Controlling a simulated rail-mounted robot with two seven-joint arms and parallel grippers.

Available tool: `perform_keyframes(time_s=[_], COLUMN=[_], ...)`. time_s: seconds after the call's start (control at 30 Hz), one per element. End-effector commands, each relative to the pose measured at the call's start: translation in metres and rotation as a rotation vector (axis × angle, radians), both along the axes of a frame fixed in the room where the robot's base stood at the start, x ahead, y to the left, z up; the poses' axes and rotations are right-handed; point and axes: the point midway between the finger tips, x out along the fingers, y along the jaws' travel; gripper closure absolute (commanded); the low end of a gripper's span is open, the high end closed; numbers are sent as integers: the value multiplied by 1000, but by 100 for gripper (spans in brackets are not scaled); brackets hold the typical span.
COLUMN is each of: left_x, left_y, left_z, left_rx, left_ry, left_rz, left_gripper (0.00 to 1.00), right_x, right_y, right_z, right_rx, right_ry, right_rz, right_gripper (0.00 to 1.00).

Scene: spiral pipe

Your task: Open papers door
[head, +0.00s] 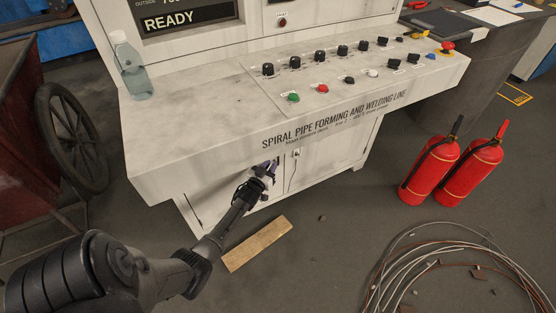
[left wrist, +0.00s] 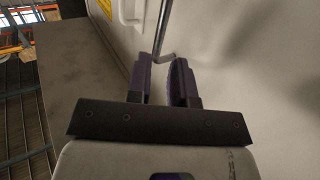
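A white console (head: 200,140) has pale cabinet doors beneath its overhang. My left gripper (head: 268,168) reaches under the overhang to the front of the left door (head: 210,202). The door to its right (head: 325,160) has a thin handle (head: 292,168). Both doors look shut. In the left wrist view, the gripper's dark purple fingers (left wrist: 162,75) stand apart. A thin metal handle (left wrist: 162,32) on a pale panel lies in line with the gap, by the fingertips. Contact is not clear. My right gripper is out of view. No papers show inside a door.
A wooden plank (head: 257,243) lies on the floor below the gripper. Two red fire extinguishers (head: 450,172) and coiled cable (head: 455,270) are at the right. A red cart with a wheel (head: 72,137) stands at left. A bottle (head: 130,68) sits on the console.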

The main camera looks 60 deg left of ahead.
Motion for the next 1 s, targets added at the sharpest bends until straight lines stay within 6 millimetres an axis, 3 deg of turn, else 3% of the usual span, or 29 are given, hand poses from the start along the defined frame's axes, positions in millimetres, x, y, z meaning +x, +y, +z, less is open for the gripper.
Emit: perform_keyframes(time_s=[0.1, 0.4, 0.9, 1.0], left_x=[19, 49, 57, 57], left_y=[11, 28, 32, 32], left_z=[-4, -2, 0, 0], left_rx=[0, 0, -1, -1], left_ry=[-2, 1, 2, 2], left_rz=[1, 1, 1, 1], left_gripper=[79, 79, 79, 89], right_x=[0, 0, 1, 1], right_y=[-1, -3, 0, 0], right_z=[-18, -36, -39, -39], right_rx=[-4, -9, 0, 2], right_ry=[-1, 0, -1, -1], right_rz=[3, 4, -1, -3], right_gripper=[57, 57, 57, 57])
